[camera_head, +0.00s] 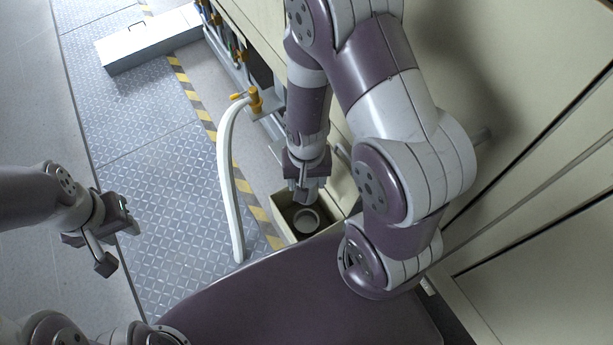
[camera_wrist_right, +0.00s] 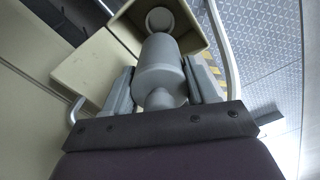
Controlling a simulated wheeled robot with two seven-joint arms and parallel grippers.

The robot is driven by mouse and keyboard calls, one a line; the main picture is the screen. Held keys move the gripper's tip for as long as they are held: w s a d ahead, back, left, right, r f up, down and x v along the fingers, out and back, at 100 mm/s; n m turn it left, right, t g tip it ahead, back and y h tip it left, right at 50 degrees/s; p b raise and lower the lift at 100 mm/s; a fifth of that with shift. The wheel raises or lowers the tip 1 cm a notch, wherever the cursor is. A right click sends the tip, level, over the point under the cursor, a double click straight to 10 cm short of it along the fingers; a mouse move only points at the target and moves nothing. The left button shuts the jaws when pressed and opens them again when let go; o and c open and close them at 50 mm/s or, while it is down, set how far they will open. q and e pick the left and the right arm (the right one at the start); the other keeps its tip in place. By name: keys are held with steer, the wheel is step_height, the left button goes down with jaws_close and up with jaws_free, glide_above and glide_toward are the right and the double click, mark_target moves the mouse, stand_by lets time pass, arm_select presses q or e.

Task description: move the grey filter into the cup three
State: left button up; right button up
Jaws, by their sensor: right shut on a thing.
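The grey filter (camera_wrist_right: 160,66) is a smooth, bottle-like grey body in the right wrist view. My right gripper (camera_head: 307,186) is shut on it, with one finger on each side. In the head view the filter is mostly hidden by the gripper, which hangs just above an open box (camera_head: 281,207). A round, light-rimmed cup (camera_head: 306,221) sits inside this box; it also shows in the right wrist view (camera_wrist_right: 160,19), past the filter's far end. I cannot tell whether it is cup three. My left gripper (camera_head: 118,242) is open and empty at the left, far from the box.
A curved white pipe (camera_head: 227,180) with a yellow valve (camera_head: 255,99) stands left of the box. Cream machine panels (camera_head: 500,70) are close on the right. A long grey case (camera_head: 150,38) lies on the metal-plate floor, which is clear around the left gripper.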

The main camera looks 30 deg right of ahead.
step_height(320, 180, up, 6)
steer(key=p, duration=0.5)
steer(key=shift+f, duration=0.25)
steer(key=a+p, duration=0.1)
steer(key=a, duration=0.9)
steer(key=shift+s, duration=0.4)
